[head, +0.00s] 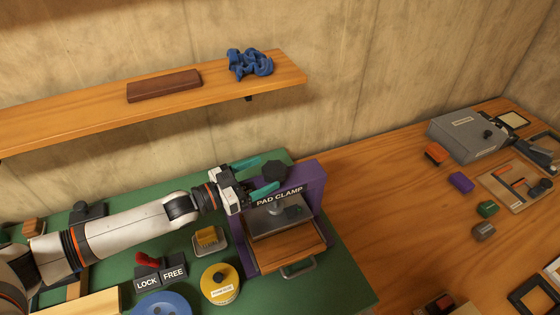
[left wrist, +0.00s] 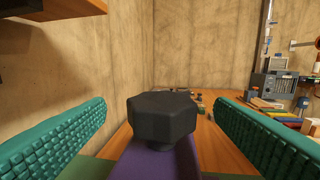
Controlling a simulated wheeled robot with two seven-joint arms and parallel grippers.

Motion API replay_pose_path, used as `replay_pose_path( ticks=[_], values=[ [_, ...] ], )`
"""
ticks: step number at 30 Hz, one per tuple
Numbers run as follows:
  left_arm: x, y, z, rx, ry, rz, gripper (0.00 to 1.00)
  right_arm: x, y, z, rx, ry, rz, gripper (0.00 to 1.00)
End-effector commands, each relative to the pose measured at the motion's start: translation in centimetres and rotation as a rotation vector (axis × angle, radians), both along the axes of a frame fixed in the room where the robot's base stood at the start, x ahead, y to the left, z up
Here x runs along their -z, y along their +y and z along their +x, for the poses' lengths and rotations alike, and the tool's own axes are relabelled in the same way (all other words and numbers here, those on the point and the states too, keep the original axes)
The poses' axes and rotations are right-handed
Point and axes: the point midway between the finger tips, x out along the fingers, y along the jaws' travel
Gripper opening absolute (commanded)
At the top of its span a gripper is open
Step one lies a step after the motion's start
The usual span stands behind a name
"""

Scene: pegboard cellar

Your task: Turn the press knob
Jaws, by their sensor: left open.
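The press knob (head: 274,170) is a black faceted knob on top of the purple pad clamp press (head: 311,184). In the left wrist view the knob (left wrist: 162,116) is centred between the two teal fingers. My left gripper (head: 258,176) is open, with one finger on the far side and one on the near side of the knob. The fingers look apart from the knob, with a gap on each side. Below the label, a grey plate (head: 285,222) sits over a brown pad drawer with a metal handle (head: 299,268). My right gripper is not in view.
A lever with a red tip (head: 147,259) stands by the LOCK and FREE labels. A yellow round tin (head: 220,284) and a blue disc (head: 161,306) lie near. A wooden shelf (head: 210,87) hangs above. A grey box (head: 466,134) and small blocks are at right; the mid-table is clear.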

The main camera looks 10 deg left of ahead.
Motion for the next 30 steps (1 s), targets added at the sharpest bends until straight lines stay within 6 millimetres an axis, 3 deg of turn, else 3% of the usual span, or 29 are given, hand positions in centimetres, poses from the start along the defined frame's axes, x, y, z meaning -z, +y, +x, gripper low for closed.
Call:
replay_pose_path(
  ticks=[3,9,22,30],
  values=[
    [-0.4,-1.9,1.7,0.0,-0.003,-0.003,0.77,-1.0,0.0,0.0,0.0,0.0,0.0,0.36],
    [-0.2,-3.9,3.5,0.0,-0.002,0.001,0.77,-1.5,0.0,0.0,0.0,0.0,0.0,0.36],
    [0.0,-4.6,4.1,0.001,-0.003,0.003,0.77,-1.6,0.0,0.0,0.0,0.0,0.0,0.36],
    [0.0,-4.6,4.1,0.001,-0.003,0.001,0.33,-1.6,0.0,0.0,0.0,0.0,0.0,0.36]
  ],
)
